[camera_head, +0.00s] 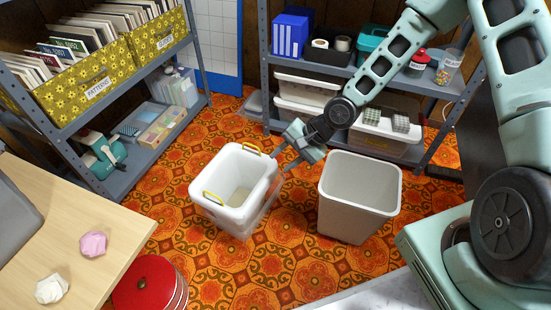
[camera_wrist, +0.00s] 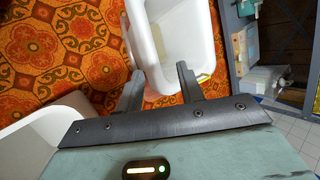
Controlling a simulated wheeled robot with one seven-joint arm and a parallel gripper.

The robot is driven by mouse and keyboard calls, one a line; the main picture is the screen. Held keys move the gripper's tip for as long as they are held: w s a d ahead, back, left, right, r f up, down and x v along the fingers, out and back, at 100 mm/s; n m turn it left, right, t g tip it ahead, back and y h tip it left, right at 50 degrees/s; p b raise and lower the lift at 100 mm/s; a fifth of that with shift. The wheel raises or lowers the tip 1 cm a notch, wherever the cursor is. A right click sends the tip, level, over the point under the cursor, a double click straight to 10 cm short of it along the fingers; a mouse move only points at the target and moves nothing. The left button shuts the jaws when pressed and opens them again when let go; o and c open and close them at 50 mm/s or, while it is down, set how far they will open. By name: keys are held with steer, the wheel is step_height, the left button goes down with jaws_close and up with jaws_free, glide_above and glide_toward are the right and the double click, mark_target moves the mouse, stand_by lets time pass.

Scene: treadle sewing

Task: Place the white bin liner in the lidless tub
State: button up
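The white bin liner (camera_head: 208,187) is an open white container with two yellow handles. It stands upright on the orange floor at centre left in the head view. The lidless tub (camera_head: 263,219), clear-walled, shows around its lower right side; the liner appears to sit inside it, its upper part sticking out. How deep it sits is hidden. My gripper (camera_head: 280,160) is at the liner's right rim. In the wrist view, my gripper's fingers (camera_wrist: 160,82) are spread apart beside the liner (camera_wrist: 150,45), with a yellow handle (camera_wrist: 204,77) near the right finger. They look empty.
A cream waste bin (camera_head: 360,190) stands empty right of the liner. A red round tin (camera_head: 150,284) is at the lower left, beside a wooden table (camera_head: 110,225). Metal shelves (camera_head: 140,170) stand left and behind, holding boxes and lidded tubs (camera_head: 305,90). Patterned floor is clear between.

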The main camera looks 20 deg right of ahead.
steer(key=s+a+r+n+g+h, duration=0.1)
steer(key=s+a+r+n+h, duration=0.1)
steer(key=s+r+n, duration=0.6)
steer(key=s+a+r+n+g+h, duration=0.1)
steer(key=s+r+n+h, duration=0.3)
steer(key=s+r+n, duration=0.4)
steer(key=s+r, duration=0.7)
steer(key=s, duration=0.1)
steer(key=shift+s+a+r+h, duration=0.3)
steer(key=shift+s+a+r, duration=0.05)
